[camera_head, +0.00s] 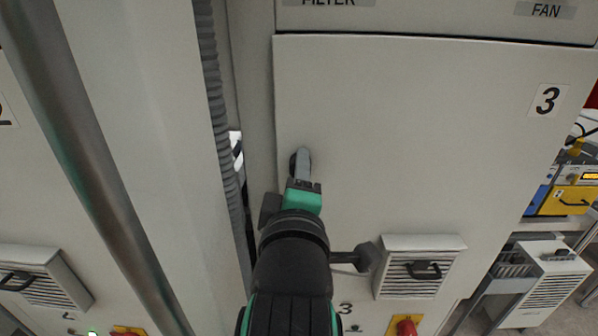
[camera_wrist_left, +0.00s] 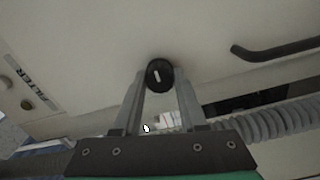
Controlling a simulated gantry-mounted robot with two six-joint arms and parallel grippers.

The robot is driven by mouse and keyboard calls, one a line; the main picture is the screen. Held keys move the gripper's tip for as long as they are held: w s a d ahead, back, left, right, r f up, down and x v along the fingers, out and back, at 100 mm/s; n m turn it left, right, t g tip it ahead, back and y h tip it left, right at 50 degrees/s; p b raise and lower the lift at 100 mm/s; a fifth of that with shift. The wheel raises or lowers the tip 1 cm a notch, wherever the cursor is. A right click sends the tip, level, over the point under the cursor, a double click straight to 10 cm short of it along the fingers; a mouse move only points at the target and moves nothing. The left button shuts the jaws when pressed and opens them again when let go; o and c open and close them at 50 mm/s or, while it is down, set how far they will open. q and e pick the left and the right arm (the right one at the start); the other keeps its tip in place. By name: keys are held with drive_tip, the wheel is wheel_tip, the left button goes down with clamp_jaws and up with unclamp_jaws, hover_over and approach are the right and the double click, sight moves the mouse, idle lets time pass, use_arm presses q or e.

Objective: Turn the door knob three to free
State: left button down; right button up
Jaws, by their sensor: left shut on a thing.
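Door three (camera_head: 430,150) is a large pale cabinet panel marked with a 3 (camera_head: 547,100), and it looks closed in the head view. Its round black knob (camera_wrist_left: 160,75) has a small white mark and sits near the panel's left edge. In the head view the knob is mostly hidden behind my left gripper (camera_head: 303,165). In the left wrist view the two grey fingers of my left gripper (camera_wrist_left: 160,84) lie on either side of the knob, shut on it. My right gripper is not in view.
A ribbed grey hose (camera_head: 215,100) and a thick metal pipe (camera_head: 85,150) run left of the door. A vent box with a black handle (camera_head: 423,270) and a red-and-yellow switch (camera_head: 405,326) are low on the right. A black bar handle (camera_wrist_left: 275,50) shows in the wrist view.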

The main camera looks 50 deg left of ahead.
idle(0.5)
use_arm(q)
drive_tip(key=shift+c, duration=2.3)
unclamp_jaws()
drive_tip(key=shift+d, duration=0.1)
drive_tip(key=b+v, duration=0.2)
drive_tip(key=v, duration=0.9)
drive_tip(key=shift+s+d+b, duration=0.15)
drive_tip(key=shift+b, duration=0.15)
